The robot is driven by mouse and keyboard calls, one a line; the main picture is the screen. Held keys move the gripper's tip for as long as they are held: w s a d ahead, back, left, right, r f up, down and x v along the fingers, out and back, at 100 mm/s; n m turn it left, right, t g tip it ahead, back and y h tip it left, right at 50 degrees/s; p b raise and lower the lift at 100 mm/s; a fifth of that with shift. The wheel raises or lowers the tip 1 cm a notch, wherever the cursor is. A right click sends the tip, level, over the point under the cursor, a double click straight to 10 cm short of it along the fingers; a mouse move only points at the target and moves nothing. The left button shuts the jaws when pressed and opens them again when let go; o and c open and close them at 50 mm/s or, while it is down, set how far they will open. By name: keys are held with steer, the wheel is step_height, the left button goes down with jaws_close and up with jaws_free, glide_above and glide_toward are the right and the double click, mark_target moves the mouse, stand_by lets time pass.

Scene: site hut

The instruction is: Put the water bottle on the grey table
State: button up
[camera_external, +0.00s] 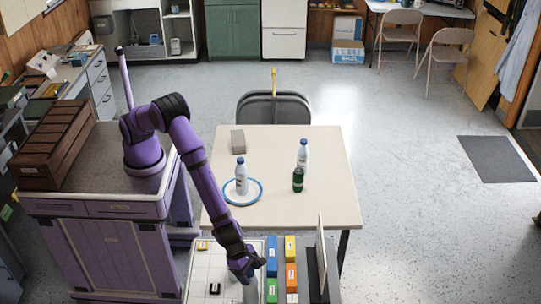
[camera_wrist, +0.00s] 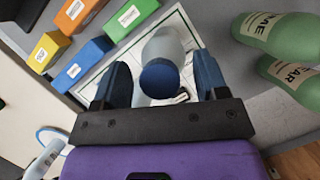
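A bottle with a dark blue cap (camera_wrist: 160,78) and a pale, see-through body (camera_wrist: 165,45) stands between the fingers of my gripper (camera_wrist: 160,72). Gaps show between the cap and both fingers, so the gripper is open around it. In the external view my gripper (camera_external: 243,272) reaches down over the near, grey-topped table (camera_external: 228,245), and the bottle (camera_external: 250,291) shows below it, partly cut off. A similar white bottle with a blue cap (camera_external: 241,178) stands on a blue-rimmed plate on the cream table (camera_external: 270,213). Another white bottle (camera_external: 303,153) stands there too.
A dark green bottle (camera_external: 298,180) and a grey block (camera_external: 238,141) are on the cream table. Coloured labelled blocks (camera_external: 290,275) and an upright panel (camera_external: 321,252) stand right of a gridded white mat (camera_external: 205,262). Green labelled bottles (camera_wrist: 280,38) are close by in the wrist view.

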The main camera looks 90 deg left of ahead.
steer(key=v, duration=1.2)
steer(key=w+a+r+n+y, duration=0.1)
steer(key=w+a+r+n, duration=0.1)
steer(key=a+r+n, duration=0.45)
steer(key=w+a+r+n, duration=0.2)
steer(key=a+r+n, duration=0.2)
steer(key=a+r, duration=0.55)
steer(key=s+a+r+n+t, duration=0.15)
steer(key=a+r+n, duration=0.25)
steer(key=a, duration=0.4)
steer(key=s+a+r+n+g, duration=0.1)
steer(key=s+a+r+n, duration=0.15)
steer(key=a+n, duration=0.4)
steer(key=s+a+r+n+y, duration=0.1)
steer(key=s+a+r+n, duration=0.2)
steer(key=s+a+n, duration=0.35)
steer(key=s+a+r+n, duration=0.3)
steer(key=s+a, duration=0.1)
steer(key=a, duration=0.6)
steer(key=s+a+n, duration=0.3)
steer(key=s+n, duration=0.2)
steer(key=s, duration=0.1)
steer(key=s+a+f+n, duration=0.1)
steer(key=s+a+n, duration=0.2)
steer(key=s+n, duration=0.3)
steer(key=shift+s+f+t, duration=0.2)
steer(key=shift+s+t, duration=0.15)
steer(key=shift+s, duration=0.45)
